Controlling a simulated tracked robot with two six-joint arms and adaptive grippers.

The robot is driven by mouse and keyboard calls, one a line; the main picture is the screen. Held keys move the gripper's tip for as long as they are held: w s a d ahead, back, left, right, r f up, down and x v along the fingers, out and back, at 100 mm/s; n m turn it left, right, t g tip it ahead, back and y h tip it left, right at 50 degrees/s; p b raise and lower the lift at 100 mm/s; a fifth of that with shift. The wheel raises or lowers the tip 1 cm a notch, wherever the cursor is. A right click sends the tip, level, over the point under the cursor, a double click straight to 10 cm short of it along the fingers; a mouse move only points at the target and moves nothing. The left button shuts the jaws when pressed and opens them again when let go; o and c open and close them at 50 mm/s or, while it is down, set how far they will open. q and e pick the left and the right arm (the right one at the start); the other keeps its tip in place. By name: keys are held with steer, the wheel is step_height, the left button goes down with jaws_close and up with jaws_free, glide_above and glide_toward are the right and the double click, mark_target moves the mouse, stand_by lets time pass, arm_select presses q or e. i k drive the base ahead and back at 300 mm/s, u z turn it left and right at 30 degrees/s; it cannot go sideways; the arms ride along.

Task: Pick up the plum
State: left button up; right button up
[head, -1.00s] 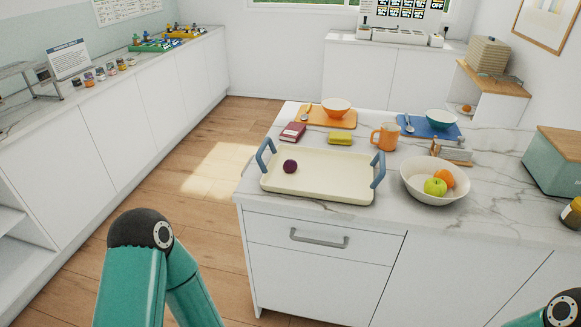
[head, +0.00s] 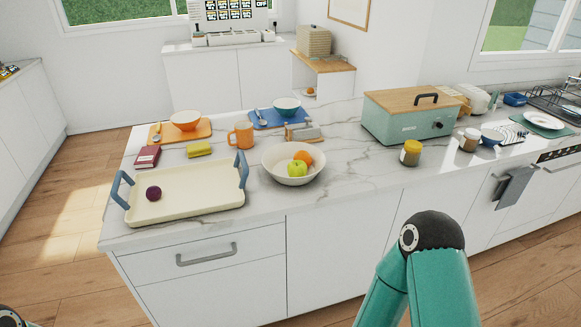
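The plum (head: 153,193) is small, round and dark purple. It lies in the left part of a cream tray (head: 205,200) with two blue-grey handles, on the marble counter of the island. My arms show only as teal and black links at the lower right and the bottom left corner of the head view. Neither gripper is in view, and nothing touches the plum.
A white bowl (head: 277,174) with a green apple (head: 297,169) and an orange (head: 303,157) stands right of the tray. A dark red book (head: 147,157), yellow sponge (head: 200,150) and orange mug (head: 242,135) sit behind it. A teal bread box (head: 400,127) stands further right.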

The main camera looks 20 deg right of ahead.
mark_target(154, 192)
steer(key=k, duration=0.6)
steer(key=u, duration=0.2)
steer(key=i, duration=1.5)
steer(key=z, duration=0.8)
